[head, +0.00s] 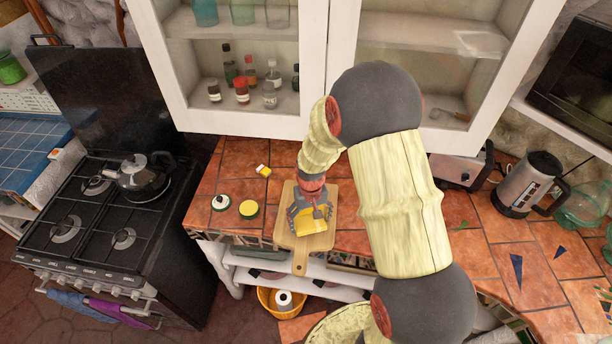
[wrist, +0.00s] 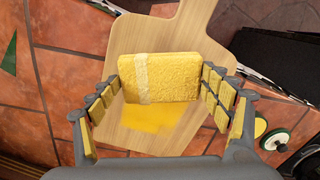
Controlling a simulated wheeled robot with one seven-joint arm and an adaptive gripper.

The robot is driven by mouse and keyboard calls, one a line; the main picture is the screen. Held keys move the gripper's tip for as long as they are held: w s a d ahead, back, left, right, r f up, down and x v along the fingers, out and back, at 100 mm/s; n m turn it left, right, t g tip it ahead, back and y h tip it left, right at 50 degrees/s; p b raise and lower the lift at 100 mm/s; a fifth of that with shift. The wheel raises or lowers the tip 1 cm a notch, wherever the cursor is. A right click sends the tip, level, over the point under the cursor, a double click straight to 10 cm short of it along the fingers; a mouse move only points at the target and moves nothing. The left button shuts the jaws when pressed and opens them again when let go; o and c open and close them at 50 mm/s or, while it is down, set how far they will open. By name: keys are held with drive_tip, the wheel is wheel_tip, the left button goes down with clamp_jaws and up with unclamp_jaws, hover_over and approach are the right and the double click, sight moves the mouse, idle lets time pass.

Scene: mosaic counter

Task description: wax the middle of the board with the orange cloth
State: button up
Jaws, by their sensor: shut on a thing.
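My gripper (wrist: 160,80) is shut on a folded yellow-orange cloth (wrist: 172,75) with a pale stripe, one finger on each side. The wooden board (wrist: 187,38) lies below it, its handle pointing away in the wrist view. A flat bright yellow patch (wrist: 150,117) shows on the board beside the cloth; I cannot tell if it is wax. Whether the cloth touches the board is unclear. In the head view my gripper (head: 310,210) is over the middle of the board (head: 285,240) and partly hides it.
A round yellow-topped tin (head: 248,209), a white-topped round container (head: 221,202) and a small yellow-and-white item (head: 263,171) sit left of the board. The stove (head: 95,225) with a kettle (head: 140,177) is farther left. A metal kettle (head: 525,185) stands right. The cabinet (head: 235,122) rises behind.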

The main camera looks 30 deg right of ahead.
sight(310, 222)
drive_tip(key=shift+r+p, duration=1.35)
drive_tip(key=shift+r, duration=1.15)
